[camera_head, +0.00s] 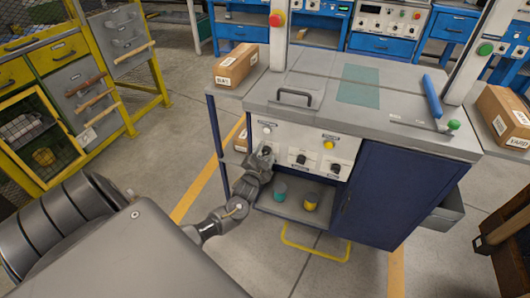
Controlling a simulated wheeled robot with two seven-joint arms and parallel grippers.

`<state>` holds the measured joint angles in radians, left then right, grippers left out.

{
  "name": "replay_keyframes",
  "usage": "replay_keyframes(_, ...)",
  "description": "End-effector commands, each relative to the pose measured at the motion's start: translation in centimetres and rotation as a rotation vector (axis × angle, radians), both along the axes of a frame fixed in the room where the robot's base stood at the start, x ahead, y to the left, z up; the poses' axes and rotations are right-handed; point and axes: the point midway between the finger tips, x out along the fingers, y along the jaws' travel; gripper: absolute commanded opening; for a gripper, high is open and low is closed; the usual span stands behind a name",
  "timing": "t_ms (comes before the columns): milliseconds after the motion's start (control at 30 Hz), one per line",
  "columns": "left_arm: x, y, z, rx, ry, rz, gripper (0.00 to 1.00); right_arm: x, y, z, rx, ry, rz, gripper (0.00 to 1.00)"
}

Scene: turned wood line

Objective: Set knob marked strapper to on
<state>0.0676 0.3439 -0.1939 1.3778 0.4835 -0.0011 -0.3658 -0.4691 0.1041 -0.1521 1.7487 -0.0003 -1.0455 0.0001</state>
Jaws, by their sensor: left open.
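The white control panel (316,148) is on the front of the grey-topped workbench. It carries dark rotary knobs: one middle knob (301,159) and one right knob (335,168). My left gripper (264,153) is at the panel's left end, open, with its fingers at or just in front of the spot where a left knob appears to be. The fingers hide most of that spot, and I cannot tell whether they touch it. The labels are too small to read, so I cannot tell which knob is marked strapper. My right gripper is out of view.
A yellow button (328,145) sits above the knobs. A blue cabinet door (395,195) is to the right. A yellow floor rail (315,250) lies in front.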

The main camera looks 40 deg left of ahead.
Motion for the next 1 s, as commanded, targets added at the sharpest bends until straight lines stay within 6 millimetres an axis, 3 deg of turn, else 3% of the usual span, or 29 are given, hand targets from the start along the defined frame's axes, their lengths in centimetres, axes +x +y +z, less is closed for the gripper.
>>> replay_keyframes(233, -1.5, -0.5, 0.0, -0.001, 0.002, -0.001, 0.54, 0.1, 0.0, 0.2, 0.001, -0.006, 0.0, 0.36)
replay_keyframes(400, -4.7, -1.7, 0.0, -0.003, 0.003, -0.001, 0.54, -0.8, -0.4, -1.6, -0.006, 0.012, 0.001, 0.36)
replay_keyframes(700, -9.3, -3.3, 0.0, -0.001, 0.0, -0.001, 0.54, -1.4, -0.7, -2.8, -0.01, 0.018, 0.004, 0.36)
replay_keyframes(1000, -10.2, -3.6, 0.0, 0.0, 0.0, 0.0, 0.54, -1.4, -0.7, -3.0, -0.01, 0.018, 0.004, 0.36)
